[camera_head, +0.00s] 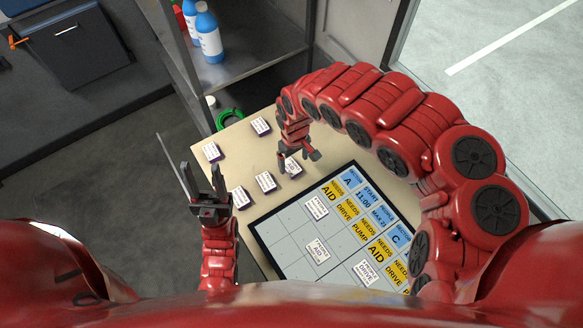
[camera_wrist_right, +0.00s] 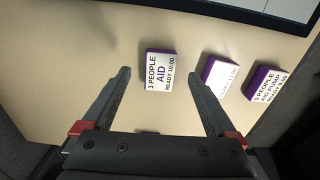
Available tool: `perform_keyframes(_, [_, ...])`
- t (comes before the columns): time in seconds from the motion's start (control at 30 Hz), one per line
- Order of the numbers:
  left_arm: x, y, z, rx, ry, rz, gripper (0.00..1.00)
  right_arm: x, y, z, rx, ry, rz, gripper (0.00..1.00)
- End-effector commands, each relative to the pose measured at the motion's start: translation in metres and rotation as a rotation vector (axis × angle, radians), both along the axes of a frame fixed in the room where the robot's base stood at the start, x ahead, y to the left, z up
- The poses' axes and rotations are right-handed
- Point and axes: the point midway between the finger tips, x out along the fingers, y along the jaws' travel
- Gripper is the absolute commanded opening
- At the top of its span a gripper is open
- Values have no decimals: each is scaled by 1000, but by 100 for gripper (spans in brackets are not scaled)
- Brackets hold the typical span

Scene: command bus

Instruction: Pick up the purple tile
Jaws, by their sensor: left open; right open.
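Several white-topped tiles with purple sides lie loose on the beige table. One purple tile (camera_wrist_right: 160,70), printed "3 PEOPLE AID READY 10:00", sits between the open fingers of my right gripper (camera_wrist_right: 160,76) in the right wrist view, untouched as far as I can see. In the head view this tile (camera_head: 292,168) is partly hidden under my right gripper (camera_head: 300,156). Two more purple tiles (camera_wrist_right: 218,75) (camera_wrist_right: 265,82) lie to its right in the wrist view. My left gripper (camera_head: 202,180) is open and empty, at the table's left edge.
A dark-framed board (camera_head: 280,226) with yellow and blue labels and a few white tiles lies on the table. Other purple tiles (camera_head: 211,152) (camera_head: 260,126) lie farther left and back. A shelf (camera_head: 250,55) with bottles (camera_head: 208,40) stands behind, near a green coil (camera_head: 229,118).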

Motion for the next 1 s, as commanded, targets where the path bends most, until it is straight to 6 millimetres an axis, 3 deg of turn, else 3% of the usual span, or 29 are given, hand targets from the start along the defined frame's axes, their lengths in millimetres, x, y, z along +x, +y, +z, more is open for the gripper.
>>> perform_keyframes(0.23, [0,0,0,0,0,0,50,-1,3,-33,4,4,2,92])
perform_keyframes(0.57, [0,0,0,0,0,0,50,0,0,-38,-1,1,1,92])
perform_keyframes(1.0, [0,0,0,0,0,0,50,0,0,-38,0,1,1,13])
